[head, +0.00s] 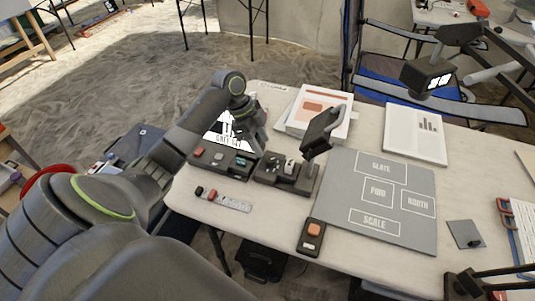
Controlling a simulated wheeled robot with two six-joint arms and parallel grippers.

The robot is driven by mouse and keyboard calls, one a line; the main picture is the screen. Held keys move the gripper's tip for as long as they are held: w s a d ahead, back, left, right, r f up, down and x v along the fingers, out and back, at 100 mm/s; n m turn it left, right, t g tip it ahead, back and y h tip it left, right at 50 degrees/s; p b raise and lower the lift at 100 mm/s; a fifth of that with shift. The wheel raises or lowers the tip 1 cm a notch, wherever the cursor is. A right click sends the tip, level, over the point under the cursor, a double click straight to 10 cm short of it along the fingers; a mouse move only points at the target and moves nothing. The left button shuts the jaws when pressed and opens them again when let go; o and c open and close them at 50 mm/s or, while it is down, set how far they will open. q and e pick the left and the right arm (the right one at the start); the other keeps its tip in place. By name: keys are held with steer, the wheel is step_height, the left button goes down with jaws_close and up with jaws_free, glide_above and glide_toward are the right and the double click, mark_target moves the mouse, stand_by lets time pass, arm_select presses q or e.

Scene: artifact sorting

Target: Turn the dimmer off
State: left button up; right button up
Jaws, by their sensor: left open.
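A small black control box (311,243) with an orange control (314,229) lies near the front edge of the table; it looks like the dimmer. The position of its orange control is too small to read. My left gripper (248,130) is open at the far left part of the table, above the dark button panel and in front of a white printed card. It is up and left of the control box, well apart from it. Its fingertips are hard to make out against the dark items.
A dark lamp-like device (322,130) rises between my left gripper and the grey labelled mat (395,232). A button panel (222,160) and a small strip (232,203) lie left of the box. A white box (312,121) stands behind. Bare tabletop surrounds the control box's left side.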

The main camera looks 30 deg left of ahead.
mark_target(270, 159)
arm_select(q)
steer(key=x, duration=0.4)
steer(key=shift+w+d+f, duration=0.1)
steer(key=shift+f, duration=0.15)
steer(key=shift+d+f, duration=0.15)
steer(key=shift+f, duration=0.4)
steer(key=c, duration=1)
steer(key=shift+d+r+n+p, duration=0.1)
steer(key=shift+r+n+p, duration=0.1)
steer(key=shift+n+p, duration=0.4)
steer(key=n+t+p, duration=0.1)
steer(key=n+p, duration=0.1)
steer(key=p, duration=0.2)
steer(key=n+t+y+p, duration=0.1)
steer(key=n+p, duration=0.2)
steer(key=p, duration=0.2)
steer(key=shift+d+r, duration=0.1)
steer(key=shift+d, duration=0.05)
steer(key=shift+f+n+t+y+p, duration=0.15)
steer(key=shift+n+y+p, duration=0.2)
steer(key=shift+n+p, duration=0.35)
steer(key=shift+f+n+t+y+p, duration=0.15)
steer(key=shift+n+y+p, duration=0.2)
steer(key=shift+n+p, duration=0.35)
arm_select(e)
step_height(270, 159, up, 13)
steer(key=shift+s, duration=0.15)
steer(key=shift+f, duration=0.1)
